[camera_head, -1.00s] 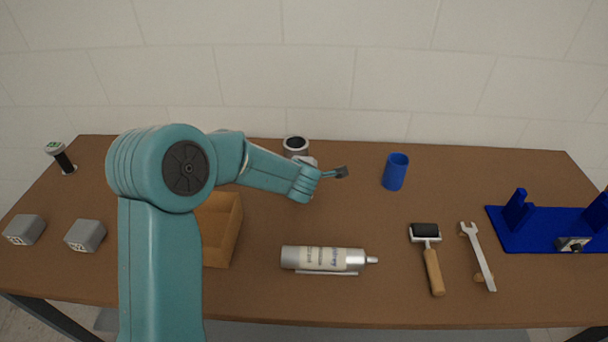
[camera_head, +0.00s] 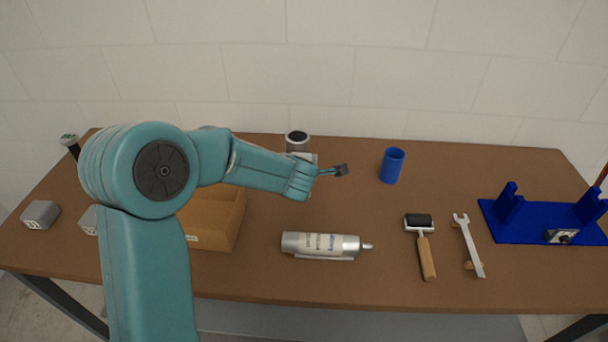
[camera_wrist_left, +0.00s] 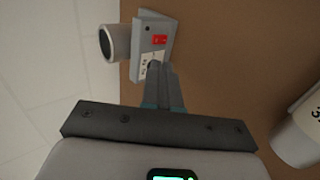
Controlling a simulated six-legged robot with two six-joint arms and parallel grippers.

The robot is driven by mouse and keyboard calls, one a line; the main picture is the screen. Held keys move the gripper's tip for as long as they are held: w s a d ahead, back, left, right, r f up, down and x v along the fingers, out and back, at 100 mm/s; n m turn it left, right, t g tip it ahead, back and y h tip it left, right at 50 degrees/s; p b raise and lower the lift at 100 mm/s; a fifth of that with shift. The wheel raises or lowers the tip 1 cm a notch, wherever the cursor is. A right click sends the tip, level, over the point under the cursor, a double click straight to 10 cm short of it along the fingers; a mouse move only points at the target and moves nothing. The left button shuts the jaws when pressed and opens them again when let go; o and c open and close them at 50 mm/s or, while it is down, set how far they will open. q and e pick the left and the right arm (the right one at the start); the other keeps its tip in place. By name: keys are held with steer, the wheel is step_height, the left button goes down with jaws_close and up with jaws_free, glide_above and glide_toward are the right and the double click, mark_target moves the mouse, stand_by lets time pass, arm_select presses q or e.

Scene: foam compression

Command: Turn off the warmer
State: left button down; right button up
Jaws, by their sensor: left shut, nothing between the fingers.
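The warmer (camera_head: 297,139) is a grey device with a dark round top at the back middle of the table, partly hidden by my left arm. In the left wrist view, its grey box (camera_wrist_left: 152,33) carries a red switch (camera_wrist_left: 160,41) beside a dark round cup (camera_wrist_left: 108,44). My left gripper (camera_head: 341,170) is shut and empty, just to the right of the warmer and nearer the front. In the left wrist view, its fingertips (camera_wrist_left: 155,68) overlap the box's lower edge near the switch; I cannot tell whether they touch. My right gripper is not in view.
A silver bottle (camera_head: 320,245) lies in front, near a wooden box (camera_head: 228,225). A blue cup (camera_head: 392,166), roller (camera_head: 422,245), wrench (camera_head: 469,245) and blue stand (camera_head: 530,225) are to the right. Grey blocks (camera_head: 40,214) sit left. Table between warmer and cup is mostly clear.

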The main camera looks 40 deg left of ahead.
arm_select(q)
steer(key=s+r, duration=0.1)
steer(key=d+r, duration=0.1)
steer(key=r, duration=0.1)
steer(key=s+r+p, duration=0.1)
steer(key=shift+s+d+r, duration=0.2)
steer(key=shift+s+r, duration=0.1)
steer(key=shift+r, duration=0.1)
steer(key=shift+s+d, duration=0.1)
